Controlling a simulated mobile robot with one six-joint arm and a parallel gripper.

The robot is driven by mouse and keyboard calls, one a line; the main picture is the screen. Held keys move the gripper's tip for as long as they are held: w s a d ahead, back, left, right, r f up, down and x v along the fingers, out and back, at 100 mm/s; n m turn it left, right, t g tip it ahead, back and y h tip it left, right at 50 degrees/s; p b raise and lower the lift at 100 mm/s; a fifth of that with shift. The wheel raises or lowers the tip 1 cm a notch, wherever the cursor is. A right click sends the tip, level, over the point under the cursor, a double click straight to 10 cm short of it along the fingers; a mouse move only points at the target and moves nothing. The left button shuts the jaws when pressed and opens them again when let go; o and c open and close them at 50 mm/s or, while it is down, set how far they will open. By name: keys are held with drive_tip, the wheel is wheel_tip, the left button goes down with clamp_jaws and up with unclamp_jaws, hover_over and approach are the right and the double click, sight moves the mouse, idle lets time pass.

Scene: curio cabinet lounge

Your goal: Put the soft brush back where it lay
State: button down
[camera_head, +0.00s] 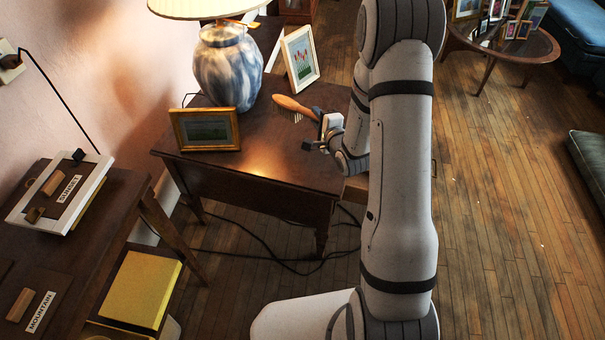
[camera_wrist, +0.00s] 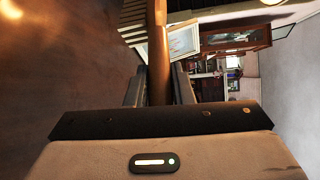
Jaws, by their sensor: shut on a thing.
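The soft brush (camera_head: 293,104) has an orange-brown wooden body and pale bristles. My gripper (camera_head: 322,130) is shut on it at the right side of the dark wooden side table (camera_head: 285,163). The brush points up and left, toward the lamp, and seems to be held just above the tabletop. In the wrist view the brush handle (camera_wrist: 158,65) stands between the two dark fingers, with the bristles (camera_wrist: 132,16) at the top left. The part of the handle inside the jaws is hidden in the head view.
A blue-white lamp (camera_head: 228,65), a gold-framed picture (camera_head: 206,130) and a white-framed picture (camera_head: 301,58) stand on the side table. Its front middle is bare. A desk with labelled boards (camera_head: 72,188) is at left. Cables (camera_head: 270,250) lie on the floor.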

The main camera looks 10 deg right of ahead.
drive_tip(key=shift+d+f+n+y+b, duration=0.1)
drive_tip(key=shift+d+n+y+b, duration=0.5)
drive_tip(key=shift+y+b, duration=0.15)
drive_tip(key=s+d+f+n+g+y+b, duration=0.1)
drive_tip(key=s+d+n+g+y+b, duration=0.3)
drive_tip(key=s+d+n+y+b, duration=0.25)
drive_tip(key=shift+m, duration=0.65)
drive_tip(key=f+b, duration=0.2)
drive_tip(key=f, duration=0.1)
drive_tip(key=f+b, duration=0.2)
drive_tip(key=f, duration=0.1)
drive_tip(key=s+a+f+b, duration=0.1)
drive_tip(key=f+b, duration=0.2)
drive_tip(key=f, duration=0.1)
drive_tip(key=shift+s+r, duration=0.1)
drive_tip(key=c, duration=1.3)
unclamp_jaws()
drive_tip(key=shift+o, duration=0.2)
